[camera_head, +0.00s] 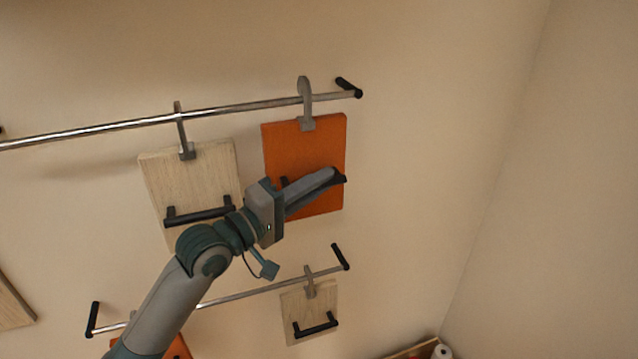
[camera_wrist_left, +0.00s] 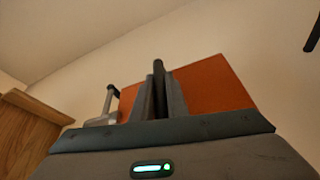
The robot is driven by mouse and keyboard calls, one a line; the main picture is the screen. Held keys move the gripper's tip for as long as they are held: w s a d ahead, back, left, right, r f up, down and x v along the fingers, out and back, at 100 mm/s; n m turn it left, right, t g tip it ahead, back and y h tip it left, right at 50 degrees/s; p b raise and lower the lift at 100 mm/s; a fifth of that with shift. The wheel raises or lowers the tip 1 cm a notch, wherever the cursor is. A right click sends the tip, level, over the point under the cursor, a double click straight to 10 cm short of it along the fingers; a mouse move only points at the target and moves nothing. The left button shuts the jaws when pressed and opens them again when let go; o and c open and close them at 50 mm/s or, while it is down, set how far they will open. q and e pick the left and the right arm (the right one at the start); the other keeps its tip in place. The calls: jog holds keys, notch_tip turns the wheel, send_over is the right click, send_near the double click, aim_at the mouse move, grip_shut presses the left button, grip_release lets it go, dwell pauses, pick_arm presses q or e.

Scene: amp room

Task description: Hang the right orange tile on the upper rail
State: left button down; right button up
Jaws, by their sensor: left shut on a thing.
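The right orange tile (camera_head: 301,150) is at the right end of the upper rail (camera_head: 240,107) in the head view. Its grey hook (camera_head: 304,92) is at the rail, looped over it as far as I can tell. My left gripper (camera_head: 332,177) is shut on the tile's black handle, and its fingers cover most of that handle. In the left wrist view the orange tile (camera_wrist_left: 215,85) stands behind the shut fingers (camera_wrist_left: 160,95). My right gripper is in neither view.
A pale wooden tile (camera_head: 195,175) hangs left of the orange one on the upper rail. The lower rail (camera_head: 245,293) carries a small wooden tile (camera_head: 309,312) and, at lower left, another orange tile (camera_head: 180,348) partly behind my arm. The wall at right is bare.

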pick_arm(q)
jog(key=shift+f, duration=0.45)
jog(key=c, duration=1.7)
grip_release()
jog(key=shift+o, duration=0.2)
jog(key=shift+s+a+f, duration=0.1)
jog(key=shift+a+f, duration=0.05)
jog(key=b+v, duration=0.6)
jog(key=v, duration=1.1)
jog(key=shift+s, duration=0.15)
